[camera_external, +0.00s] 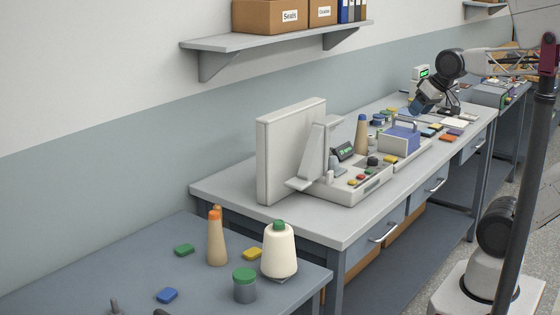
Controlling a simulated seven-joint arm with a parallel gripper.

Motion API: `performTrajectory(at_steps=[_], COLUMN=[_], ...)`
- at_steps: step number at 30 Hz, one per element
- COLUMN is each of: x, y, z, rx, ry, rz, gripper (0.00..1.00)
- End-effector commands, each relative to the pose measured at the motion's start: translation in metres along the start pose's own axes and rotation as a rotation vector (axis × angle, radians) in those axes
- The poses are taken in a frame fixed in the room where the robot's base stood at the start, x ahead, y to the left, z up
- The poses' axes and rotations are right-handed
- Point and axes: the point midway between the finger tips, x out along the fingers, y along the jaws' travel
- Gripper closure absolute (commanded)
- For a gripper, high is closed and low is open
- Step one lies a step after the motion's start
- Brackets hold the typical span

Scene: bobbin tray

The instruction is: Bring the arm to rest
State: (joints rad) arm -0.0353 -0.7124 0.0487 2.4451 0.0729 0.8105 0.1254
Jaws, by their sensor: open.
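My gripper (416,108) is at the far part of the long grey workbench (225,188), above its back edge. It points down and to the left, and is small in view. It is open, and nothing shows between its fingers. My arm reaches in from the right. Small blue and yellow items (391,111) lie on the bench just left of and below my gripper; I cannot tell the exact gap.
A blue carrier with a handle (400,137), a tan cone with a blue top (361,136) and a control panel with a grey upright board (284,150) stand nearer. A dark post (530,180) rises at right. A shelf with boxes (270,38) hangs on the wall.

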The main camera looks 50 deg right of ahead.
Motion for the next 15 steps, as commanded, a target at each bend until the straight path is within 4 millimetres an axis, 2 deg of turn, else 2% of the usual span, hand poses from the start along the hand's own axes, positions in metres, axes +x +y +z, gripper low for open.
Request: performTrajectory(at_steps=[10, 15], x=[-0.015, 0.001], y=[0.027, 0.028], z=[0.038, 0.041], rx=[-0.146, -0.141], ry=[-0.054, -0.096], rz=[0.079, 0.082], gripper=[0.45, 0.45])
